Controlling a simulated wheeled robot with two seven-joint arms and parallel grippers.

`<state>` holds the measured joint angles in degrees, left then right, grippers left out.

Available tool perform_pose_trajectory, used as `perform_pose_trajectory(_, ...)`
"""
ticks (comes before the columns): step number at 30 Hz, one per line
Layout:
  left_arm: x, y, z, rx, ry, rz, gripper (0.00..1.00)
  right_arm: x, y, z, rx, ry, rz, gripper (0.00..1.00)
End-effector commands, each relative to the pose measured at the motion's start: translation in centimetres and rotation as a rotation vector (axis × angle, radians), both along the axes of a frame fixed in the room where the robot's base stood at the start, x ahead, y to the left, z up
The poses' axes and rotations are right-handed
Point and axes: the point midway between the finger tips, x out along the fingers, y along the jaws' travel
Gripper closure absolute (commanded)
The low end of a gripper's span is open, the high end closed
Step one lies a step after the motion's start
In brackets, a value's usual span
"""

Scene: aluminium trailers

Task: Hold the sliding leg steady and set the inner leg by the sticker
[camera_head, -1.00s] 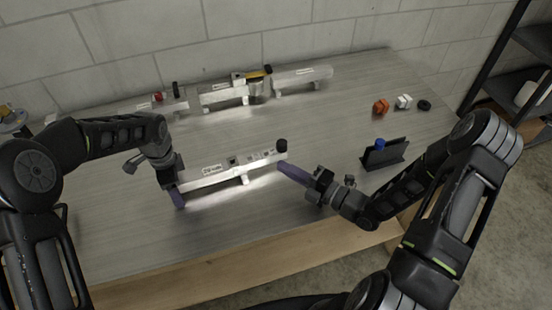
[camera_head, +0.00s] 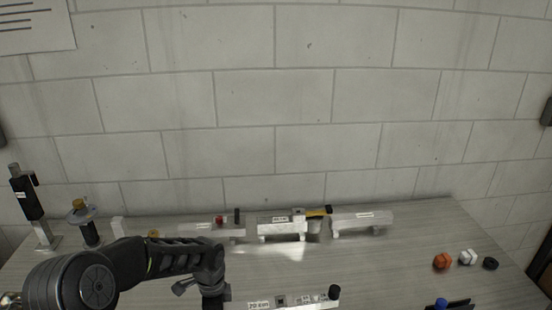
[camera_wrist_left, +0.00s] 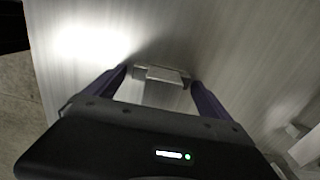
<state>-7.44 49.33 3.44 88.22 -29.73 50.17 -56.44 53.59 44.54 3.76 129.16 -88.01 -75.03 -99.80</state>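An aluminium leg (camera_head: 295,305) with a white label and a black end knob (camera_head: 334,292) lies at the bottom edge of the head view, mostly cut off. My left wrist stands at its left end there; the fingertips are below the frame. In the left wrist view, the purple fingers of my left gripper (camera_wrist_left: 159,76) stand apart, one on each side of a bare metal leg end (camera_wrist_left: 164,75). Narrow gaps seem to show beside the metal, so the gripper looks open around it. My right gripper is in neither current view. Which part slides is unclear.
Three more aluminium assemblies stand along the back: one with a red knob (camera_head: 219,220), one with a yellow-and-black part (camera_head: 318,212), and a plain one (camera_head: 362,220). Orange (camera_head: 442,261), white (camera_head: 468,257) and black (camera_head: 490,263) pieces lie at right. A block wall closes the back.

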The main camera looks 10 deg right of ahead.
Motion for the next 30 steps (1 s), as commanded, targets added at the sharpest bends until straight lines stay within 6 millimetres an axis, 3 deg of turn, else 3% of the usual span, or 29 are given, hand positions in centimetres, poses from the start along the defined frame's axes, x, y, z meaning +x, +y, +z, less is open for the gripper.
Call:
perform_pose_trajectory(9,0.1,0.0,0.1,-0.001,-0.001,0.001,0.02,0.0,0.0,0.0,0.0,0.0,0.0,1.0)
perform_pose_trajectory(14,0.1,0.0,1.1,-0.001,-0.002,0.001,0.02,0.0,0.0,0.0,0.0,0.0,0.0,1.0)
perform_pose_trajectory(30,0.1,0.0,10.8,-0.001,-0.003,0.0,0.02,0.0,0.0,0.0,0.0,0.0,0.0,1.0)
